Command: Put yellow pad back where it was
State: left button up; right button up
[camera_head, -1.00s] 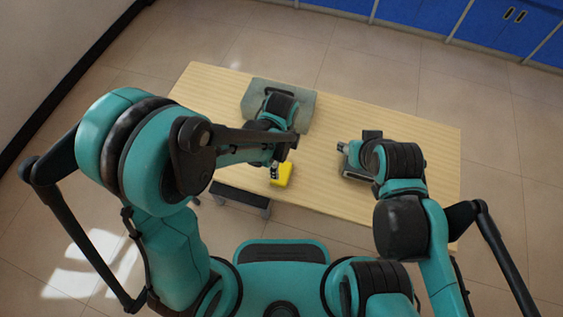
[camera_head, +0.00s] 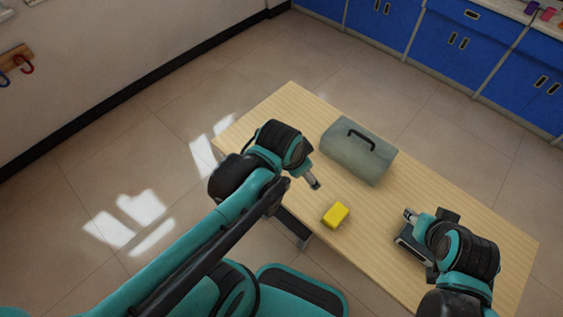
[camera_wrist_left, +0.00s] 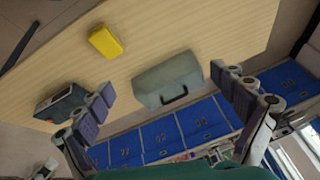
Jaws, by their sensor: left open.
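The yellow pad (camera_head: 335,215) lies on the wooden table near its front edge. It also shows in the left wrist view (camera_wrist_left: 105,42), apart from my fingers. My left gripper (camera_head: 314,184) is above the table, up and left of the pad in the head view. It is open, its two fingers spread wide in the left wrist view (camera_wrist_left: 162,82), with nothing between them. My right gripper (camera_head: 409,215) is beside a dark grey device at the right of the table. Its fingers are too small to tell whether they are open.
A grey-green toolbox (camera_head: 357,152) with a black handle stands at the back of the table (camera_head: 290,105). The dark grey device (camera_head: 412,243) sits by my right arm. Blue cabinets (camera_head: 455,45) line the far wall. The table between the pad and the toolbox is clear.

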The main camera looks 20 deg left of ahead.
pick_arm(q)
jog(key=s+a+n, duration=0.1)
jog(key=n, duration=0.1)
jog(key=s+a+r+n+t, duration=0.1)
jog(key=a+n, duration=0.1)
jog(key=s+a+r+n+t, duration=0.1)
jog(key=n, duration=0.1)
jog(key=shift+a+y, duration=0.2)
jog(key=shift+y, duration=0.1)
